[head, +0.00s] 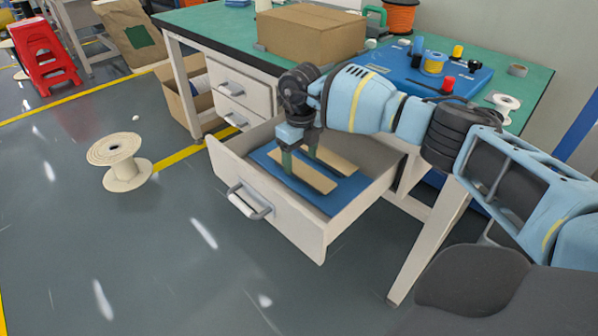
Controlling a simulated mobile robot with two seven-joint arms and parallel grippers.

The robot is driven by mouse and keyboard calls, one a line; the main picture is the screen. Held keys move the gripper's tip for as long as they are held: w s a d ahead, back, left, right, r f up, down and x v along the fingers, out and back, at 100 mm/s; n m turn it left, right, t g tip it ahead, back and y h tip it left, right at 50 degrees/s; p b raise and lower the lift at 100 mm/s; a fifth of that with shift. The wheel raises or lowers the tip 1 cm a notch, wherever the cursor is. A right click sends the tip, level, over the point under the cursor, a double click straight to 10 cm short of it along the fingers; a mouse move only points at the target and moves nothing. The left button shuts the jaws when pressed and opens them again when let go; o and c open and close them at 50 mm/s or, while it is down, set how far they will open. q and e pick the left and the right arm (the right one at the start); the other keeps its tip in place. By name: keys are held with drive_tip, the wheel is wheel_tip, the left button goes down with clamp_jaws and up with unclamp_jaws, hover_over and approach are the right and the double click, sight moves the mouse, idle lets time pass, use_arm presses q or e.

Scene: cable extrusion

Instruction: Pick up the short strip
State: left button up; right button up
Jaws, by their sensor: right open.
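The drawer (282,231) under the workbench is pulled open, with a blue liner (345,196) on its floor. Two flat tan strips lie side by side on the liner. The nearer strip (312,178) looks longer. The farther strip (337,161) looks shorter, though my arm hides part of that area. My right gripper (300,160) points down into the drawer over the strips' left ends. Its fingers are apart, and I cannot tell whether they touch a strip. My left gripper is out of view.
The green-topped bench (205,24) carries a cardboard box (310,36) and a blue panel (398,68) with coloured parts. A cream spool (120,165) stands on the open floor at left. A grey chair (475,285) is at lower right.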

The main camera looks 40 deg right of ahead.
sight(300, 169)
drive_tip(key=shift+f, duration=0.7)
drive_tip(key=shift+r, duration=0.1)
drive_tip(key=c, duration=0.8)
drive_tip(key=shift+c, duration=0.3)
drive_tip(key=shift+r, duration=0.1)
wheel_tip(300, 169, up, 10)
drive_tip(key=p, duration=0.2)
drive_tip(key=shift+p, duration=0.35)
